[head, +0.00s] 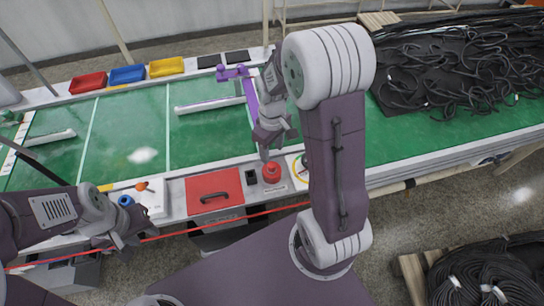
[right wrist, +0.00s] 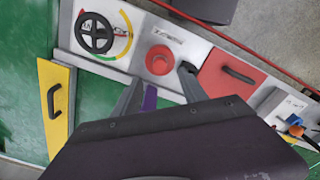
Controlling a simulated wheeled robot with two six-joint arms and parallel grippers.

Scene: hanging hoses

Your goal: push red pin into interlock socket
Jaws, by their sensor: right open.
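No part is clearly marked as the red pin. A small orange-red knob (head: 142,186) sits by a blue ring (head: 125,200) on a white panel at the console's left; in the right wrist view the knob (right wrist: 295,131) is at the right edge. A small black block (head: 251,177), possibly a socket, is beside a round red button (head: 271,173). My right gripper (head: 266,150) is open and empty just above and behind the button, which shows beyond its fingers (right wrist: 160,90) in the right wrist view (right wrist: 159,60). My left gripper (head: 122,240) is in front of the white panel; its fingers are unclear.
A red panel with a black handle (head: 213,192) lies between the white panel and the button. A handwheel (right wrist: 95,33) is beside the button. A taut red line (head: 180,232) runs along the console's front. Red, blue and yellow bins (head: 127,75) stand at the back.

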